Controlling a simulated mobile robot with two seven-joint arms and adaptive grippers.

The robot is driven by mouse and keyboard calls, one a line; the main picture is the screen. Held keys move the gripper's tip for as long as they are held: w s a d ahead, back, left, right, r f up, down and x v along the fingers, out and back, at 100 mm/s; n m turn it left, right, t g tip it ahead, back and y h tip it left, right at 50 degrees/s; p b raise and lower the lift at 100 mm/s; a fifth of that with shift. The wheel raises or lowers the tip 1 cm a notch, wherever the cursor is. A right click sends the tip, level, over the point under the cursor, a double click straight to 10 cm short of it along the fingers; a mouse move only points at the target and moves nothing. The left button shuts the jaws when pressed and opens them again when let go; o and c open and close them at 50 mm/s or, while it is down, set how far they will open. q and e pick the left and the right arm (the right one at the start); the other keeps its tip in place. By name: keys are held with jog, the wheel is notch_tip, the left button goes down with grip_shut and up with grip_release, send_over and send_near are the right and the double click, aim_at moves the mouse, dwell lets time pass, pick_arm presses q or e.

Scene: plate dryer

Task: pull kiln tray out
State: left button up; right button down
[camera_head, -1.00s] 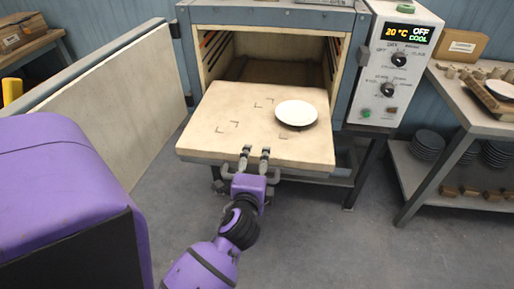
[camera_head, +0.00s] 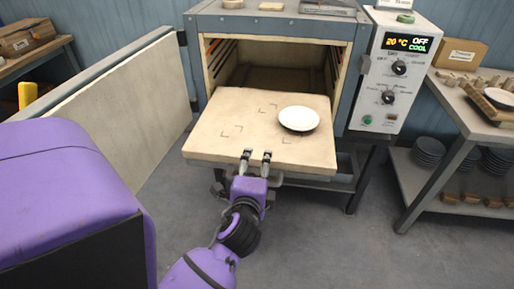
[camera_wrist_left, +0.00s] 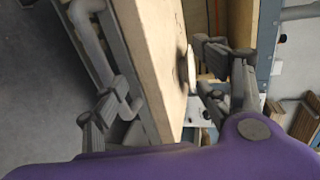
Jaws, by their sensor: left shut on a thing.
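The kiln tray (camera_head: 238,146) is a thick cream slab. Its front part stands out past the kiln mouth, and its rear reaches into the opening. A white plate (camera_head: 299,118) lies on its right half. My left gripper (camera_head: 257,155) is at the middle of the tray's front edge and shut on it. In the left wrist view the slab (camera_wrist_left: 160,45) runs between the gripper's (camera_wrist_left: 155,85) two fingers, with a grey metal handle bar (camera_wrist_left: 115,70) alongside. The exact finger contact is partly hidden. My right gripper is not in view.
The kiln (camera_head: 275,25) is open, its door (camera_head: 125,110) swung out left. The control box (camera_head: 397,70) stands to the right. A shelf table (camera_head: 455,115) with stacked dark plates (camera_head: 428,150) is at far right. Bare floor (camera_head: 310,235) lies in front.

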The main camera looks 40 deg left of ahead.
pick_arm(q)
jog(key=shift+s+d, duration=0.35)
jog(key=shift+s, duration=0.15)
jog(key=c, duration=0.4)
jog(key=shift+f+p+v, duration=0.15)
jog(key=shift+f+v, duration=0.05)
jog(key=shift+v, duration=0.75)
jog(key=shift+f+p+v, duration=0.1)
jog(key=shift+f+v, duration=0.05)
jog(key=shift+v, duration=0.75)
jog(key=shift+f+p+v, duration=0.15)
jog(key=shift+f+v, duration=0.05)
jog(key=shift+v, duration=0.75)
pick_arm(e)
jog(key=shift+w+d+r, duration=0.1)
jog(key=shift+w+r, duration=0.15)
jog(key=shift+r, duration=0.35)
pick_arm(q)
jog(key=shift+s, duration=0.1)
jog(key=shift+p, duration=0.3)
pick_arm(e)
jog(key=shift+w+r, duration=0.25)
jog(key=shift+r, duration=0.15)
